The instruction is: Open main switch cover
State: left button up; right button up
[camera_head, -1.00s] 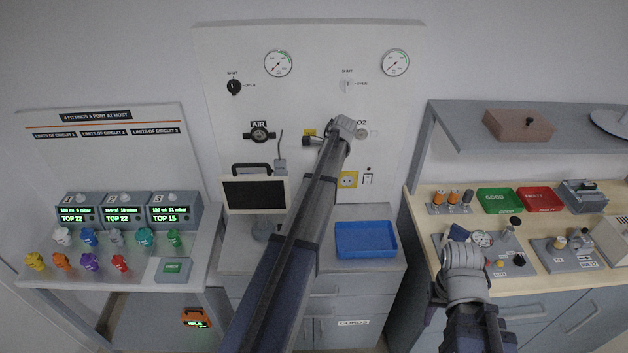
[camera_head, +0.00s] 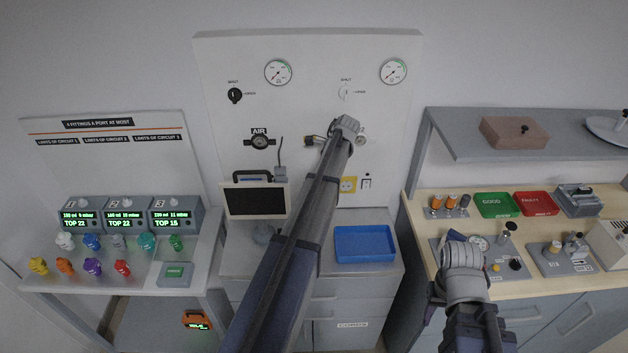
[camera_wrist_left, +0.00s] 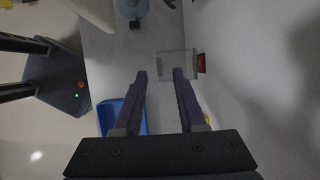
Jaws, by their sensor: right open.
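The main switch cover (camera_wrist_left: 172,66) shows in the left wrist view as a small see-through grey box standing out from the panel, with a red part (camera_wrist_left: 202,63) beside it on the wall. My left gripper (camera_wrist_left: 160,74) is open; its right fingertip overlaps the cover in the picture and its left fingertip lies to the left of it. I cannot tell whether they touch. In the head view my left arm crosses the middle, and its wrist partly hides the small switch unit (camera_head: 313,140) left of the O2 port. My right gripper (camera_head: 456,238) is open over the right bench.
A blue tray (camera_head: 365,258) and a dark screen (camera_head: 256,201) are below. Fittings and test units stand at left. Fixtures, green and red trays (camera_head: 498,204) and a shelf (camera_head: 560,148) are at right.

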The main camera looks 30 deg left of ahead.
pick_arm(q)
jog(key=p+v, duration=0.3)
jog(key=v, duration=0.2)
jog(key=shift+p, duration=0.3)
pick_arm(e)
notch_tip(320, 180, up, 5)
jog(key=shift+f, duration=0.2)
pick_arm(q)
jog(key=s+d+f+n+h+b, duration=0.1)
jog(key=s+d+f+n+b, duration=0.1)
jog(key=s+d, duration=0.7)
jog(key=s+d+f+n+t+h+b, duration=0.1)
jog(key=s+d+f+n+b, duration=0.2)
jog(key=s+d, duration=0.6)
jog(key=s+d+f+n+h+b, duration=0.1)
jog(key=s+d+f+b, duration=0.3)
jog(key=s+d, duration=0.5)
jog(key=d+f+n, duration=0.1)
jog(key=d+f, duration=0.1)
jog(key=d, duration=0.4)
jog(key=shift+n+t, duration=0.4)
pick_arm(e)
notch_tip(320, 180, down, 9)
jog(key=shift+f, duration=0.2)
